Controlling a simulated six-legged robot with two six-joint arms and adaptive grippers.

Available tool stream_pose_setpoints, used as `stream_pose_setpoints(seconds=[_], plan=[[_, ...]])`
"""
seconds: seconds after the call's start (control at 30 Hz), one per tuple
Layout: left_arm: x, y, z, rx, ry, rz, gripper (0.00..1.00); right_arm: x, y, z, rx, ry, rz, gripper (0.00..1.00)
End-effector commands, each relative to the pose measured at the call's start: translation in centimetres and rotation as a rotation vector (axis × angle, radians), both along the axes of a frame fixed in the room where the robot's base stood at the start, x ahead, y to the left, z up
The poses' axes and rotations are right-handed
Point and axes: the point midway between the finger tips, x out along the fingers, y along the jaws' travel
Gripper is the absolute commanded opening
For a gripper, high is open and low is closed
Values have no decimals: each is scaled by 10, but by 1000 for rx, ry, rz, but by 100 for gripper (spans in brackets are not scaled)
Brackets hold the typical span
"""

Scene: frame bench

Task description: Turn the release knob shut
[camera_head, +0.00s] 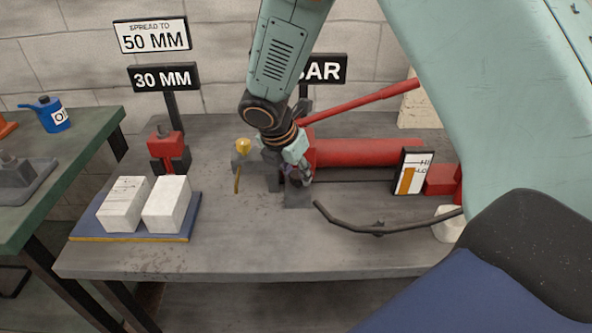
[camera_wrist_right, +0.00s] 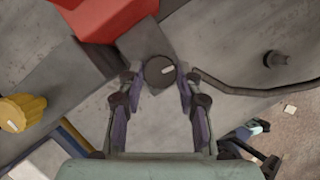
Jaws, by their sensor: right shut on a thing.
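The release knob (camera_wrist_right: 160,74) is a dark round knob with a short white mark on top, seen in the right wrist view. The mark lies slightly tilted. The knob sits on a grey block at the end of the red pump (camera_head: 370,152). My right gripper (camera_head: 301,179) reaches down at that end of the pump, and its two fingers are closed on the knob's sides. In the head view the gripper hides the knob. My left gripper is not in view.
A yellow knob (camera_head: 243,146) stands just left of my right gripper. A red lever (camera_head: 360,105) slants above the pump. White blocks (camera_head: 166,205) rest at left on a blue tray (camera_head: 130,237). The bench front is clear.

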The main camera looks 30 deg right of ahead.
Motion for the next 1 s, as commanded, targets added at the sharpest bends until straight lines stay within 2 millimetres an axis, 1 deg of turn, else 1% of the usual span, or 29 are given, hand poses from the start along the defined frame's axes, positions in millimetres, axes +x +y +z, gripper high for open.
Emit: stream_pose_setpoints(seconds=[0.03, 0.2, 0.3, 0.47, 0.63, 0.77, 1.0], plan=[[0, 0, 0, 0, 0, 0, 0, -1, 0, 0, -2, 3, 0, 24], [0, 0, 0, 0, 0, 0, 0, -1, 0, -1, -2, 4, -1, 10], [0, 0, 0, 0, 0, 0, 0, -1, 0, -1, -2, 4, -1, 3], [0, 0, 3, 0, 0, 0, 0, -1, 0, 0, -1, 4, -11, 3], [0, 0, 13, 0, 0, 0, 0, -1, 0, 1, -1, 6, -65, 3], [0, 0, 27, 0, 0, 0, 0, -1, 0, 2, -1, 7, -145, 3], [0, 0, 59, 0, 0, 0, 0, 1, 1, 3, -1, 8, -358, 3]])
